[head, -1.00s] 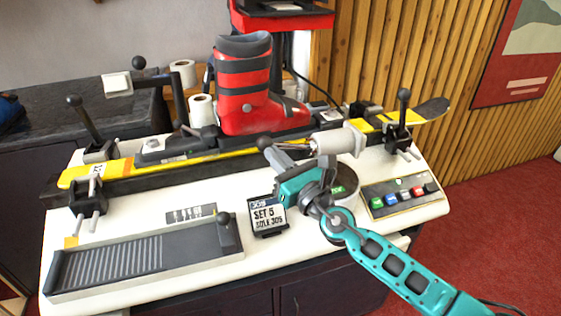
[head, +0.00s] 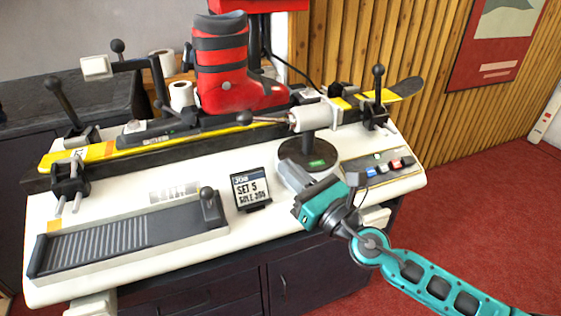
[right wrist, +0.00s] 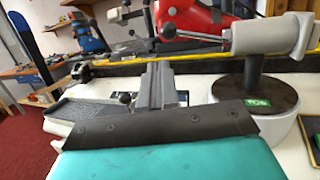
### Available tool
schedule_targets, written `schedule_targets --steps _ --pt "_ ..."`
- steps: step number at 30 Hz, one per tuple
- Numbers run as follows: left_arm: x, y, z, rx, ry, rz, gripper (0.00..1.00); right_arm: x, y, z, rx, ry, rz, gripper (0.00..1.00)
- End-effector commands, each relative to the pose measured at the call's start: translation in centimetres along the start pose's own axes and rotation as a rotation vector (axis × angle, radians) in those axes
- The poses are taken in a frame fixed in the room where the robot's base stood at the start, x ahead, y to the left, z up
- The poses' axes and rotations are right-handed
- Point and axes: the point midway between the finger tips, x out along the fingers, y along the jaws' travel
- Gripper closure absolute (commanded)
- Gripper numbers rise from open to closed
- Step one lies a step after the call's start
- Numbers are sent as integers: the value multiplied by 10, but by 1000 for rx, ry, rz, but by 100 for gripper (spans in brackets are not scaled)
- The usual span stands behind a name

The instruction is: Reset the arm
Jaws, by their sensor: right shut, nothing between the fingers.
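My right arm reaches in from the lower right in the head view. Its teal and grey right gripper (head: 290,174) is shut with nothing between its fingers. It is above the bench's front part, right of the job sign and in front of the round-based stand (head: 307,160). In the right wrist view, the gripper's fingers (right wrist: 156,82) point away over the bench, left of the stand (right wrist: 262,95). The stand carries a pale cylinder (head: 315,116) with a thin metal lever (head: 268,120) ending in a dark knob. The gripper looks apart from this lever. My left gripper is not in view.
A red ski boot (head: 232,75) stands on a yellow ski (head: 95,153) clamped along the bench. A ribbed tray (head: 120,240), the job sign (head: 250,190) and a button panel (head: 385,168) occupy the front. Red carpet (head: 480,200) lies open at the right.

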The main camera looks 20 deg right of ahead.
Motion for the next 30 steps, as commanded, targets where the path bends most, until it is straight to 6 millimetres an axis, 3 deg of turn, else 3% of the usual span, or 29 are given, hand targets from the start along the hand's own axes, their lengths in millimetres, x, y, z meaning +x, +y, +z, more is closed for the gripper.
schedule_targets --steps 20,23,26,30 --pt "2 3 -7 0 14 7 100 -8 1 -4 52 10 -11 100" --pt "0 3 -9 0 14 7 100 -16 -1 -17 241 45 -54 100" --pt "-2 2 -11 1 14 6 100 -31 -2 -41 581 95 -143 100" --pt "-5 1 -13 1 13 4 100 -63 1 -84 1163 146 -332 100"
